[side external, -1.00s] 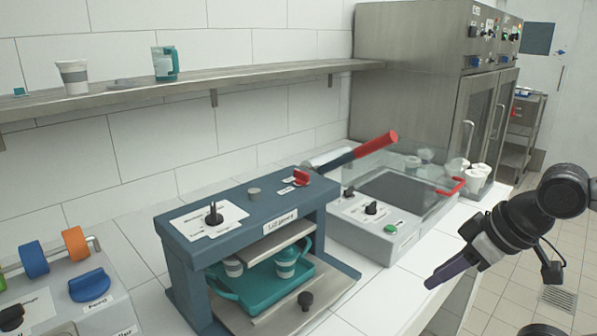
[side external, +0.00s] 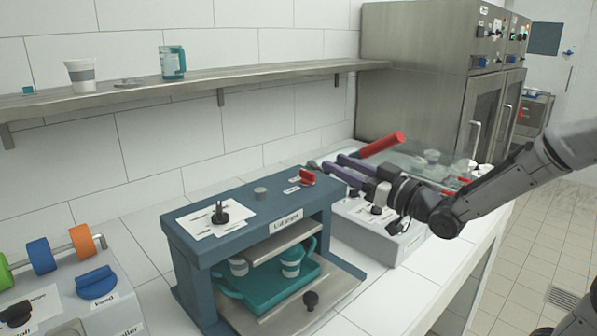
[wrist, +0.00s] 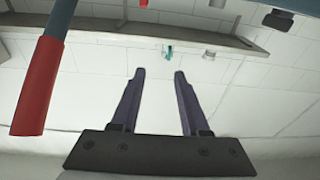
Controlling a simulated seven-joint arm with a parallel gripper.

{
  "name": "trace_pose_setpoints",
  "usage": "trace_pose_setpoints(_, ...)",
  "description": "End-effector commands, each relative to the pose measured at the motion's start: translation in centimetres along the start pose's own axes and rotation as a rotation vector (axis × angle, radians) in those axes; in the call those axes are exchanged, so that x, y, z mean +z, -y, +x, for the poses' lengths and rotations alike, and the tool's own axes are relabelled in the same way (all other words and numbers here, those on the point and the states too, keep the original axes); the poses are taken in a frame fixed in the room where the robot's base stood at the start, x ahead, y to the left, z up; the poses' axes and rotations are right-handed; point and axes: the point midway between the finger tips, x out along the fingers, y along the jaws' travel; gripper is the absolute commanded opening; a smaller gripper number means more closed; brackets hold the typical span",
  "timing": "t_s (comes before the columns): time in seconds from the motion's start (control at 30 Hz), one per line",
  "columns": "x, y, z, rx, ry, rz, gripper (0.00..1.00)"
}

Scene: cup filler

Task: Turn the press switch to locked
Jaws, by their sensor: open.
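The blue press (side external: 255,215) stands on the counter. On its top, a red switch (side external: 307,177) sits at the right end, beside small white labels. A black knob (side external: 219,215) stands on a white labelled plate at the left end. I cannot read the labels, so I cannot tell which position either control is in. My gripper (side external: 332,162) is open and empty, its purple fingers pointing left, close to the red switch and seemingly a little above and behind it. In the wrist view my gripper (wrist: 160,72) has nothing between its fingers, and the red switch is not clearly seen.
A red-ended lever handle (side external: 382,144) rises behind my fingers; a red handle end (wrist: 36,90) is near in the wrist view. A grey machine (side external: 385,235) stands right of the press. A teal tray (side external: 265,293) with cups sits inside the press. A shelf (side external: 130,97) runs behind.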

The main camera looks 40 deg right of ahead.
Motion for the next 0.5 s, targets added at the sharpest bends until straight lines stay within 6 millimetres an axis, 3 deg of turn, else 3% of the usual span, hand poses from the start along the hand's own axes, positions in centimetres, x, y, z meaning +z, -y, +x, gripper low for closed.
trace_pose_setpoints(0.1, 4.4, -1.4, 0.7, 0.017, 0.069, 0.018, 0.45)
trace_pose_setpoints(0.2, 6.6, -2.3, 0.8, 0.036, 0.117, 0.028, 0.45)
trace_pose_setpoints(0.37, 7.2, -2.8, 1.4, 0.048, 0.129, 0.03, 0.45)
trace_pose_setpoints(0.5, 7.5, -2.8, 3.2, 0.046, 0.129, 0.03, 0.45)
